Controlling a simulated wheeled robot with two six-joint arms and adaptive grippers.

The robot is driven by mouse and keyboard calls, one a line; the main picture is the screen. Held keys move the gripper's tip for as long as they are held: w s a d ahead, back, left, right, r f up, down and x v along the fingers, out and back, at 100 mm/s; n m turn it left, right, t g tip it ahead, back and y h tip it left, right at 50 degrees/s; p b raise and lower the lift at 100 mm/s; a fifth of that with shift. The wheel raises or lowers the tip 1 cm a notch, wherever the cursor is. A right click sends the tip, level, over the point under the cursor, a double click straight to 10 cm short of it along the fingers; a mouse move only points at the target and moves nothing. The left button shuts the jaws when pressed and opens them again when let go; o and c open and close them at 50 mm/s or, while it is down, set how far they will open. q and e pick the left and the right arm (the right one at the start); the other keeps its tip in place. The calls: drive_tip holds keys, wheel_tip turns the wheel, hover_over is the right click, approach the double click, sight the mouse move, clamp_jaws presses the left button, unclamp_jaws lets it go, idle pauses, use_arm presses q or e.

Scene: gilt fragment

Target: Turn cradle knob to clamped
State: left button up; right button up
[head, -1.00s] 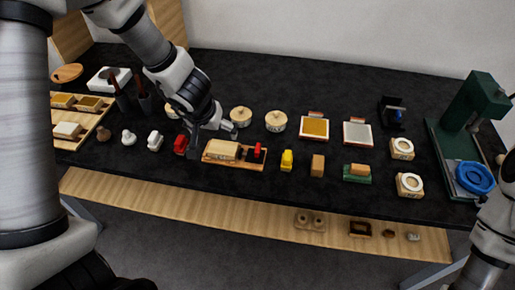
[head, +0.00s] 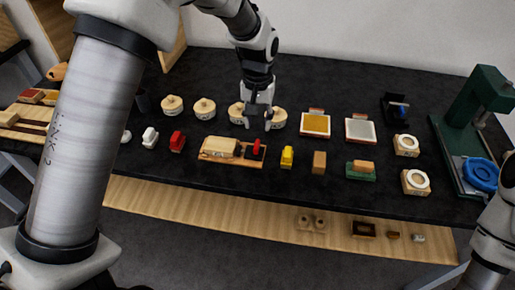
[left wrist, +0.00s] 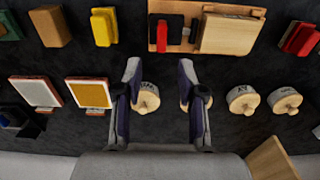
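The cradle (head: 214,158) is a wooden board near the front of the black table, with a pale wooden block (head: 219,146) on it. Its red knob (head: 256,148) stands at the board's right end. In the left wrist view the red knob (left wrist: 168,34) and the pale block (left wrist: 228,34) show at the top. My left gripper (head: 258,123) is open and empty, pointing down just behind the knob and apart from it. In the left wrist view its two spread fingers (left wrist: 160,72) lie below the knob. My right gripper is out of view.
Round lidded wooden pots (head: 204,107) stand close around the left gripper. A yellow block (head: 287,157) and a brown block (head: 319,162) stand right of the cradle, a red piece (head: 177,141) left of it. A green press (head: 470,120) stands at the far right.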

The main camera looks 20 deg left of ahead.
sight(257, 144)
use_arm(q)
drive_tip(key=shift+s+f, duration=0.15)
drive_tip(key=shift+f, duration=0.5)
wheel_tip(257, 144, down, 7)
drive_tip(key=shift+s+a+r+p, duration=0.1)
drive_tip(key=shift+r+p, duration=0.1)
drive_tip(key=shift+p, duration=0.5)
drive_tip(key=shift+f, duration=0.2)
clamp_jaws()
